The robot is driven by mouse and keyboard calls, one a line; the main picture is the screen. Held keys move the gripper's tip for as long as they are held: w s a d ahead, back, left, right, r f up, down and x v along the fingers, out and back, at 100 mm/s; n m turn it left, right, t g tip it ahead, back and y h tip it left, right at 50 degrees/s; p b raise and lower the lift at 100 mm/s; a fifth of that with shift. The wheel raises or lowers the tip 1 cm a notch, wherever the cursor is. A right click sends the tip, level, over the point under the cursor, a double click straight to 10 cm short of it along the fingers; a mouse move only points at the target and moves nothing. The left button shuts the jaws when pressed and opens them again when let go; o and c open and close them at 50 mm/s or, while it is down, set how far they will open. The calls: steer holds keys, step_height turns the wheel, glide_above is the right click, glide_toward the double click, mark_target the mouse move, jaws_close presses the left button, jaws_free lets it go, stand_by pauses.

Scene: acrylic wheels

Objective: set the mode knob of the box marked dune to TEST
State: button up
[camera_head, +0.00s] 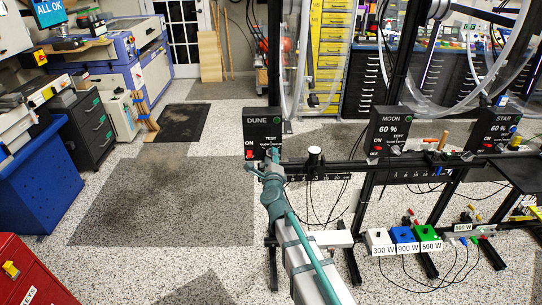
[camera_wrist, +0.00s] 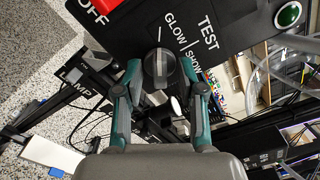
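The black box marked DUNE (camera_head: 262,124) stands at the centre-left of the head view. Its dark mode knob (camera_wrist: 158,68) is in the wrist view, beside the labels TEST, GLOW and SHOW. A light line on the knob points up in that view, roughly toward the GLOW side and away from TEST. My gripper (camera_wrist: 160,75) has one teal finger on each side of the knob. The fingers look parted, with narrow gaps to the knob; contact is unclear. In the head view my gripper (camera_head: 265,168) covers the knob.
The box has a red switch (camera_head: 249,154) and a green light (camera_wrist: 289,14). A black post (camera_head: 274,60) rises behind DUNE. Cables hang below the rail.

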jaws_close()
steer(key=shift+f, duration=0.1)
steer(key=shift+m+b, duration=1.6)
steer(key=shift+m, duration=0.7)
